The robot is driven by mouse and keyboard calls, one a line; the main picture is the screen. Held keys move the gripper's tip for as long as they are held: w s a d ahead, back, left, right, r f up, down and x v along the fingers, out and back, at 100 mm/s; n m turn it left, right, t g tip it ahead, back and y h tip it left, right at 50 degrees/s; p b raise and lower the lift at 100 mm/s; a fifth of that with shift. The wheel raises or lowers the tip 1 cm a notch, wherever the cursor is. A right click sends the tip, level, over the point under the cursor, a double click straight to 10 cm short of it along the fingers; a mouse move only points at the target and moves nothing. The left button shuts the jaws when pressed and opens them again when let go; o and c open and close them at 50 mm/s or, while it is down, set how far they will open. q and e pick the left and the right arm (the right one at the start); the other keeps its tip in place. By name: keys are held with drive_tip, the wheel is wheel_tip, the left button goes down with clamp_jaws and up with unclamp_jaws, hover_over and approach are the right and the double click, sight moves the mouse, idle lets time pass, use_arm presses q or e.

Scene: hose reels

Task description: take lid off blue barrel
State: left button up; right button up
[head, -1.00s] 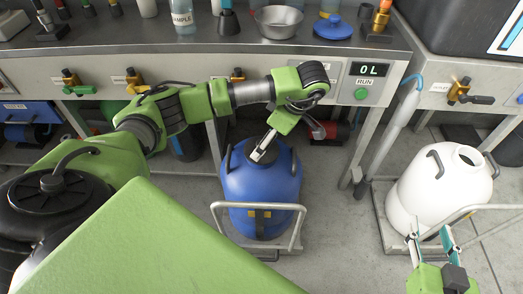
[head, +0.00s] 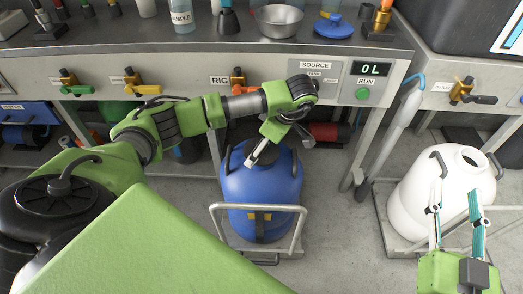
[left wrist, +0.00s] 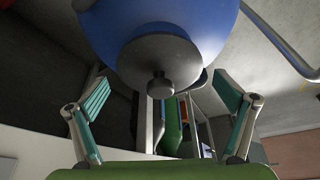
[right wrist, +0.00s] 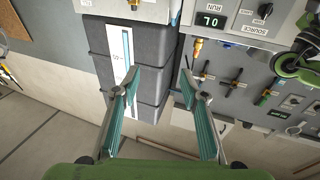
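The blue barrel (head: 262,195) stands upright on a low frame with a rail, below the bench. Its dark grey round lid with a knob (left wrist: 160,86) sits on the barrel top in the left wrist view; in the head view my gripper mostly hides it. My left gripper (head: 265,148) is tilted down over the barrel top. In the left wrist view its fingers are wide apart, one on each side of the knob, with nothing between them held. My right gripper (head: 456,205) is open and empty, in front of the white barrel (head: 440,190).
The white barrel has an open neck and stands at the right. A hose wand (head: 393,135) hangs between the barrels. The bench (head: 150,50) carries a steel bowl (head: 278,20), a blue round disc (head: 333,27) and bottles. Valves and a "0L" display (head: 375,69) line its front.

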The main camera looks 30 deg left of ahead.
use_arm(q)
drive_tip(key=c, duration=1)
drive_tip(key=shift+r, duration=0.1)
drive_tip(key=shift+c, duration=0.2)
